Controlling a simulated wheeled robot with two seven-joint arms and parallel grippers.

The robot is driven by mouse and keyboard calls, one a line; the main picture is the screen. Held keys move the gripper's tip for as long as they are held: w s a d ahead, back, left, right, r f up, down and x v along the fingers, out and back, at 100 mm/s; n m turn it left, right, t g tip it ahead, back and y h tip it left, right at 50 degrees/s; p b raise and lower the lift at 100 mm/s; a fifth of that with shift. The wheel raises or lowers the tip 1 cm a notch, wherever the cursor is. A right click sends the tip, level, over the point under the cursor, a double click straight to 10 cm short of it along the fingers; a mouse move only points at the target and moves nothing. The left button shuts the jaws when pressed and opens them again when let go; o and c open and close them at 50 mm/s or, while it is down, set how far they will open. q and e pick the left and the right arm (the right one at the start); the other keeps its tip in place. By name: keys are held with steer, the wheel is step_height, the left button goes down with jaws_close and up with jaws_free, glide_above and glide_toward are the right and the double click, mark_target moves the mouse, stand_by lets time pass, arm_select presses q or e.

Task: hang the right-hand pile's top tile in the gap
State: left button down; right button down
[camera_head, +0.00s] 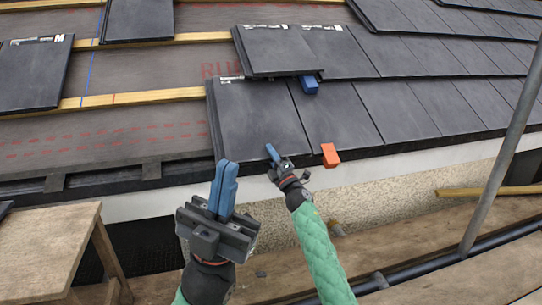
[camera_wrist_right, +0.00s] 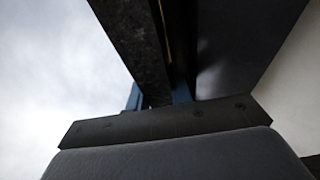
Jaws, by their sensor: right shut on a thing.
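A dark grey tile (camera_head: 258,122) lies at the left end of the lowest roof course, beside another tile on its right. My right gripper (camera_head: 274,154) is shut on its lower edge. In the right wrist view, the dark tile edge (camera_wrist_right: 137,45) runs between the blue fingers of my right gripper (camera_wrist_right: 158,95). The tile's upper end reaches under a raised tile (camera_head: 272,52); whether it is seated there is hidden. My left gripper (camera_head: 223,188) is shut and empty, upright in front of the eaves. No separate pile is clearly visible.
A blue wedge (camera_head: 309,85) sits under the raised tile's lower corner. An orange wedge (camera_head: 331,155) is at the eaves edge. Bare underlay and battens (camera_head: 140,98) lie left. A wooden bench (camera_head: 45,245) stands lower left, a grey pole (camera_head: 500,160) at right.

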steer(key=shift+s, duration=0.1)
steer(key=c, duration=1.2)
jaws_free()
steer(key=shift+o, duration=0.2)
steer(key=shift+f, duration=0.2)
steer(key=shift+v, duration=0.75)
steer(key=shift+p+v, duration=0.5)
steer(key=shift+v, duration=2.45)
steer(key=shift+r, duration=0.15)
